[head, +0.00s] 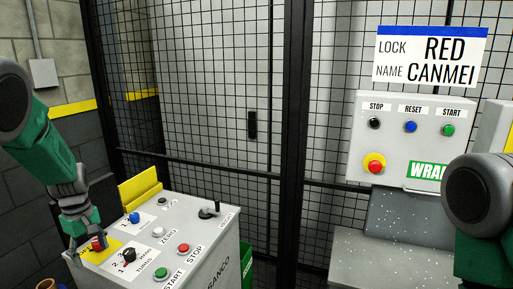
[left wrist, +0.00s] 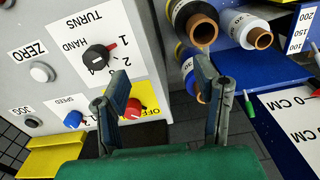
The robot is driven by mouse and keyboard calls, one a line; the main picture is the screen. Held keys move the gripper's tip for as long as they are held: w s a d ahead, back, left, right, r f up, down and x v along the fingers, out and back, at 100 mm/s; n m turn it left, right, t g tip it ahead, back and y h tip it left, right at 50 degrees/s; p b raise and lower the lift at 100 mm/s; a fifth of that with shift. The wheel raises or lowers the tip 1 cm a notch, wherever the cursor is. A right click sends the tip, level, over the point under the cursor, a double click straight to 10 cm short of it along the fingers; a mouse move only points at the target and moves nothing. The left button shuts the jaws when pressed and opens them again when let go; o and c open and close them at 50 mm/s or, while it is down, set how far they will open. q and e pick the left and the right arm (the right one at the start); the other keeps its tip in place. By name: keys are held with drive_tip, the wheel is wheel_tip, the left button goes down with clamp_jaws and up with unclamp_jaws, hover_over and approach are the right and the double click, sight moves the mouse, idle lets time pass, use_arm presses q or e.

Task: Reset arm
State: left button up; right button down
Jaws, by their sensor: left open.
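My left gripper (head: 82,232) is at the left front corner of the grey control box (head: 215,262), close to a red knob (head: 99,244) on a yellow plate. In the left wrist view its two fingers (left wrist: 163,95) are apart with nothing held between them. The red knob (left wrist: 133,108) shows there partly behind one finger; I cannot tell whether they touch. My right arm (head: 482,205) enters at the right edge; its gripper is out of view. A blue RESET button (head: 410,127) is on the light panel (head: 360,150) at right.
The box top carries a black TURNS knob (left wrist: 97,57), a ZERO button (left wrist: 42,72), a blue SPEED knob (left wrist: 73,119) and a black lever (head: 209,210). Wire fencing (head: 215,100) stands behind. Rolls (left wrist: 197,22) and a blue shelf (left wrist: 248,72) lie beside the box.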

use_arm(q)
drive_tip(key=s+d+f+m+y+b, duration=0.1)
drive_tip(key=s+d+f+m+b, duration=0.3)
drive_tip(key=s+f, duration=0.55)
drive_tip(key=s+d+f+m+y+b, duration=0.1)
drive_tip(key=s+d+f+m+b, duration=0.3)
drive_tip(key=f, duration=0.9)
drive_tip(key=s+d+f+m+h+b, duration=0.1)
drive_tip(key=s+d+f+m, duration=0.2)
drive_tip(key=s+d, duration=0.3)
drive_tip(key=s+d+f+m+h+b, duration=0.1)
drive_tip(key=s+d+f+m+b, duration=0.1)
drive_tip(key=s, duration=1.2)
drive_tip(key=d+f+m, duration=0.1)
drive_tip(key=d+m, duration=0.1)
drive_tip(key=d, duration=0.1)
drive_tip(key=shift+s+d+f+t, duration=0.15)
drive_tip(key=shift+d+f+t, duration=0.15)
drive_tip(key=shift+d+f, duration=0.1)
use_arm(e)
wheel_tip(320, 180, down, 11)
drive_tip(key=shift+w+f, duration=0.15)
drive_tip(key=shift+w, duration=0.1)
use_arm(q)
drive_tip(key=shift+a+f, duration=0.1)
drive_tip(key=shift+a, duration=0.25)
use_arm(e)
drive_tip(key=shift+a, duration=0.25)
